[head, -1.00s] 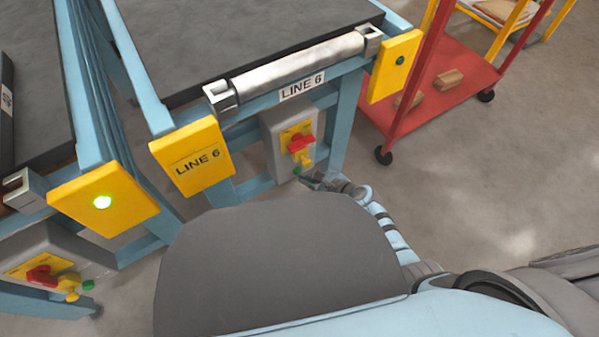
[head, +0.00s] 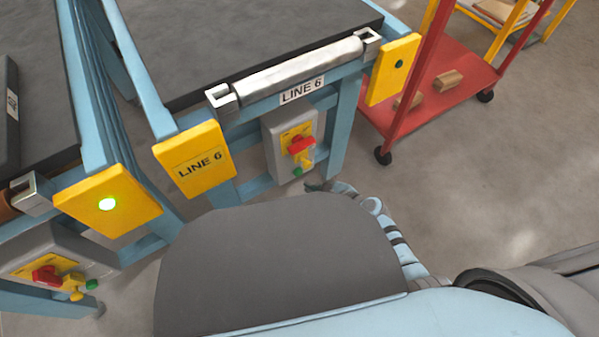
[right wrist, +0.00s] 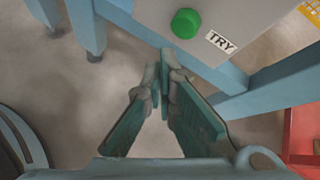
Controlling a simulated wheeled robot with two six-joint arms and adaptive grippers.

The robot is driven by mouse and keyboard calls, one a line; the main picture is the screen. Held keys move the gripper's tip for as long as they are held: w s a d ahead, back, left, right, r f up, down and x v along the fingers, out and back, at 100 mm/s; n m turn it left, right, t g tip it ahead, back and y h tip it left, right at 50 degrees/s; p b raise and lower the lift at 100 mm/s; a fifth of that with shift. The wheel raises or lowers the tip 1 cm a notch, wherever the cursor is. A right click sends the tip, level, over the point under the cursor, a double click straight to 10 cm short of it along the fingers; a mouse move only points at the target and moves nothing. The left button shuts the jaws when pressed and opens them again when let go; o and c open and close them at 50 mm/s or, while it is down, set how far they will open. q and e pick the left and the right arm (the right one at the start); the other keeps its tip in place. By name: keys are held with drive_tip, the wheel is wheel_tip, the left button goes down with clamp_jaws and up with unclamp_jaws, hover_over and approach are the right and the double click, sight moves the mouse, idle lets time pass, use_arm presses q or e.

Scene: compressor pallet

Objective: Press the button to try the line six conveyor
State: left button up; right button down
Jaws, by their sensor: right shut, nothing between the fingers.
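The grey LINE 6 control box (head: 274,143) is on the blue conveyor frame. It has a red switch handle (head: 300,145) with a yellow piece at it, and a green button (head: 297,173) low on the box. In the right wrist view the green button (right wrist: 186,23) sits beside a TRY label (right wrist: 220,41). My right gripper (head: 318,187) is just below and right of the button. In the right wrist view its fingers (right wrist: 163,62) are shut and empty, apart from the button. My left gripper is not in view.
The LINE 6 roller (head: 295,68) runs between yellow plates; the right plate's lamp (head: 399,63) is dark. A red cart (head: 440,95) stands right.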

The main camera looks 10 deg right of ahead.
drive_tip(key=s, duration=0.1)
drive_tip(key=s+d, duration=0.1)
drive_tip(key=s, duration=0.1)
drive_tip(key=shift+s+d+p, duration=0.1)
drive_tip(key=shift+d+p, duration=0.05)
drive_tip(key=shift+p, duration=0.2)
idle(0.6)
